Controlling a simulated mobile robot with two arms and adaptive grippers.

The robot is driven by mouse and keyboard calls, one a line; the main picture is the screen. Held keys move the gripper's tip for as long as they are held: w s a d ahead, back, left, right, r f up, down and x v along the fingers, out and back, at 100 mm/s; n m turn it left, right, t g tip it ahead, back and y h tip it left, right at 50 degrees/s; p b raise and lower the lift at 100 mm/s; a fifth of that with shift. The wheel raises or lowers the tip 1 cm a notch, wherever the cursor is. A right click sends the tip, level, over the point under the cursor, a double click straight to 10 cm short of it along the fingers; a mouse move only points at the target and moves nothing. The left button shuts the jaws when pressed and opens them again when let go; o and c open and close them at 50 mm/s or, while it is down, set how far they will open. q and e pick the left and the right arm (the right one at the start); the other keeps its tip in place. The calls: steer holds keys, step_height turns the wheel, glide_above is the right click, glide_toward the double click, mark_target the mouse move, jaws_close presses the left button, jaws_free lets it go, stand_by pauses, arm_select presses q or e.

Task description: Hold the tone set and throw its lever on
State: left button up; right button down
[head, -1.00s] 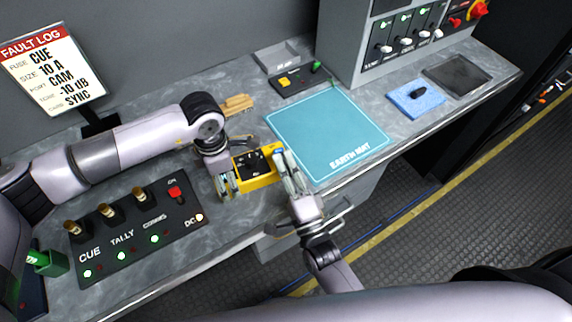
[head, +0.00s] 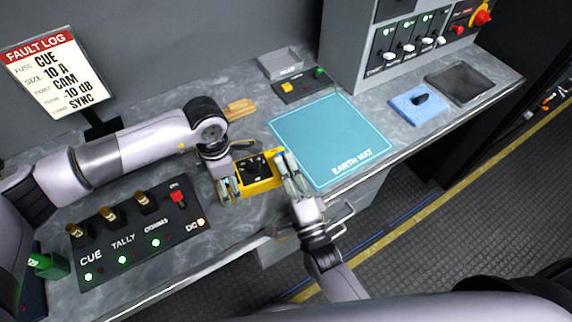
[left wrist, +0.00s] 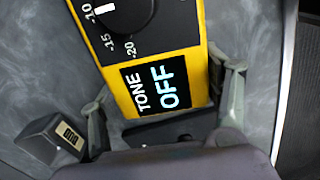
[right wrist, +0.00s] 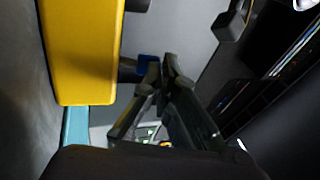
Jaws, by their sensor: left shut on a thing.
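The tone set is a yellow box with a black face (head: 258,170), at the front of the bench left of the mat in the head view. My left gripper (head: 227,189) is shut on it at its left end. In the left wrist view the fingers flank the tone set (left wrist: 205,85), whose display reads TONE OFF; a black dial sits above. My right gripper (head: 283,168) is beside the tone set's right end. In the right wrist view its fingertips (right wrist: 162,76) are together, right of the yellow side (right wrist: 82,50). A dark stub (right wrist: 130,70), possibly the lever, shows between; contact is unclear.
The earth mat (head: 330,140) lies right of the tone set. A black panel (head: 145,230) with CUE, TALLY and COMMS lights is at left. A small box (head: 303,85) with a yellow button, a blue pad (head: 418,104) and a dark tray (head: 460,83) stand further back and right.

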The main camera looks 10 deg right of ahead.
steer(key=shift+w+r, duration=0.1)
steer(key=shift+r, duration=0.1)
steer(key=shift+w+a+r, duration=0.1)
steer(key=shift+w+r, duration=0.25)
steer(key=shift+w, duration=0.05)
steer(key=s+d+r, duration=0.1)
steer(key=s+r, duration=0.1)
steer(key=s, duration=0.4)
steer(key=s+d+r, duration=0.2)
steer(key=s, duration=0.5)
steer(key=shift+r, duration=0.3)
arm_select(q)
steer(key=o, duration=1.5)
